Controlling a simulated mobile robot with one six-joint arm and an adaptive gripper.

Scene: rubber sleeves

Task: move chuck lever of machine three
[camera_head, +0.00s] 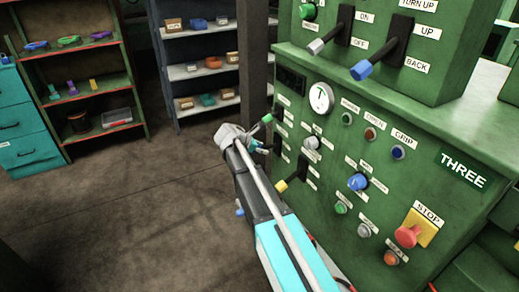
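The green panel of machine three (455,205) carries a "THREE" sign. On its left side are small levers: one with a green knob (267,118) and one with a yellow knob (282,186). Their labels are too small to read, so I cannot tell which lever is the chuck lever. My gripper (260,147) is at the panel's left edge, just below the green-knobbed lever. I cannot tell whether it touches that lever. Its fingers are small and partly hidden, and their opening is unclear.
Two upper levers have a grey knob (316,47) and a blue knob (361,70). A red stop button (407,236) and a blue knob (358,182) stick out from the panel. Shelves (202,70) and a teal cabinet (25,125) stand behind. The floor at left is clear.

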